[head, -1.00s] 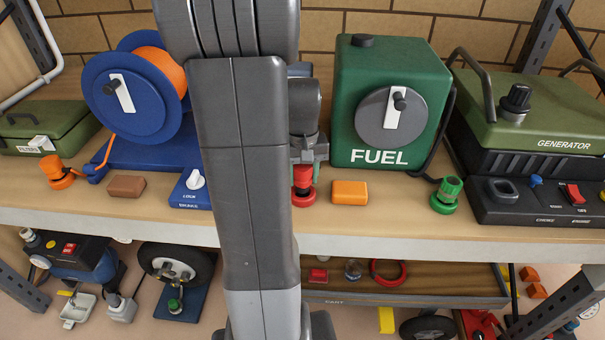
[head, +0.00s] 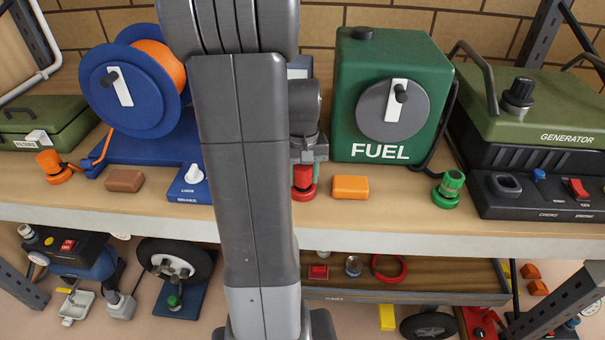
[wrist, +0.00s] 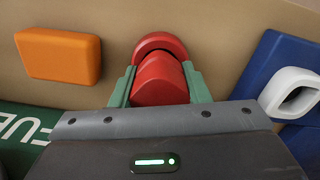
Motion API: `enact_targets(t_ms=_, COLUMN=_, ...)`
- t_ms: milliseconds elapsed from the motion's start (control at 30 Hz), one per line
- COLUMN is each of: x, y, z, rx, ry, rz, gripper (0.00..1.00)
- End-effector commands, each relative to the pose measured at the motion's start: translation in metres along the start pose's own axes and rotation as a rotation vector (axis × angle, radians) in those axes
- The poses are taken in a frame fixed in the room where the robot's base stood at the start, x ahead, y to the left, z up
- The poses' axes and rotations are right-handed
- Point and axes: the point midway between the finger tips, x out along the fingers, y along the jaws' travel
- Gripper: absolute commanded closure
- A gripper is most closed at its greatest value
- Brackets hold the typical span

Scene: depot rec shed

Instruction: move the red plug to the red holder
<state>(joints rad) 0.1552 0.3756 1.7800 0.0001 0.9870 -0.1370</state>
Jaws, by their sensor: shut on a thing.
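The red plug (wrist: 160,82) is between the green fingers of my gripper (wrist: 157,88) in the wrist view, and the gripper is shut on it. A wider round red part, apparently the red holder (wrist: 161,42), shows just beyond the plug. In the head view, my gripper (head: 303,170) is at the shelf's front, left of the fuel can, with the red plug (head: 303,177) below its wrist. The red holder (head: 303,196) is on the shelf directly under the plug. They look in line and close together; I cannot tell how deeply the plug sits.
An orange block (head: 350,187) lies close right of the holder, before the green fuel can (head: 365,120). The blue brake base (head: 190,187) is to the left, partly behind my arm. A green plug (head: 448,190) stands further right. The shelf edge (head: 420,241) is in front.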

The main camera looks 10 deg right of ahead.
Motion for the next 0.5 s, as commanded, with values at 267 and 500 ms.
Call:
enact_targets(t_ms=267, x=0.0039, y=0.0001, z=-0.0004, rx=0.000, ry=0.002, rz=0.001, gripper=0.81)
enact_targets(t_ms=500, x=0.0037, y=0.0001, z=-0.0004, rx=0.000, ry=0.002, rz=0.001, gripper=0.33)
